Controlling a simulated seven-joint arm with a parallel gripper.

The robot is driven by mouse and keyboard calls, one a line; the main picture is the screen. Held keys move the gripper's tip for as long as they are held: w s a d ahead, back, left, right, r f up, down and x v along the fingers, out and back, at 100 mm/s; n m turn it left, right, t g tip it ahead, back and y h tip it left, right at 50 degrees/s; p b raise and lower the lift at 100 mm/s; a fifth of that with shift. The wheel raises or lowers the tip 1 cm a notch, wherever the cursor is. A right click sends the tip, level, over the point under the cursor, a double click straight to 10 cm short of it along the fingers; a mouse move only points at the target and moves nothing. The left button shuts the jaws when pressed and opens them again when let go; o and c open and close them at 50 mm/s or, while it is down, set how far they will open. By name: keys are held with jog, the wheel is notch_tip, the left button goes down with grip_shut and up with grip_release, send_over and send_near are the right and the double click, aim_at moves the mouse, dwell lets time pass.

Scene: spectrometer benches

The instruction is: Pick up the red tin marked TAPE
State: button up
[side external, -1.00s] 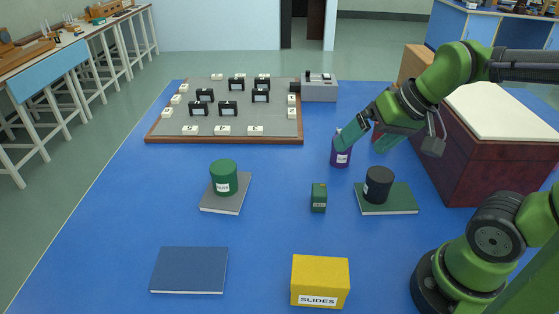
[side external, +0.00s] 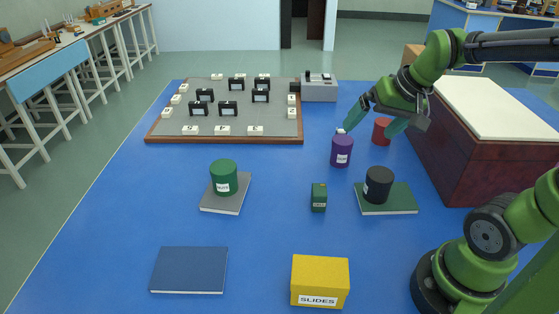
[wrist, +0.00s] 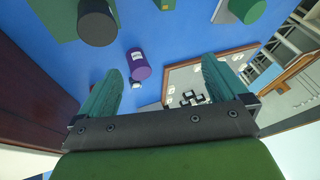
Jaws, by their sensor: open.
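A red tin (side external: 382,131) stands on the blue table near the reddish-brown chest, in the side view. One finger of my gripper partly covers its right side, and no marking on it can be read. My gripper (side external: 368,126) is open and empty, with its fingers spread above the far right part of the table. The wrist view shows both fingers apart with nothing between them (wrist: 160,70). I cannot make out the red tin in the wrist view. A purple tin (side external: 341,151) stands nearer the side camera; it also shows in the wrist view (wrist: 138,67).
A black tin (side external: 378,185) and a green tin (side external: 223,177) stand on books. A small green box (side external: 319,198), a yellow SLIDES box (side external: 320,275) and a blue book (side external: 189,270) are nearer. A grey board (side external: 240,122) lies far left. The chest (side external: 470,150) borders the right.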

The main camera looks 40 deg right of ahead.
jog(key=w+d+f+m+g+h, duration=0.15)
jog(key=w+d, duration=0.25)
jog(key=d, duration=0.7)
jog(key=n, duration=0.3)
send_near(387, 124)
jog(key=shift+h, duration=0.35)
jog(key=x, duration=1.2)
jog(key=shift+w+a+f, duration=0.1)
jog(key=shift+w+f, duration=0.05)
jog(key=shift+f, duration=0.25)
jog(key=c, duration=1.1)
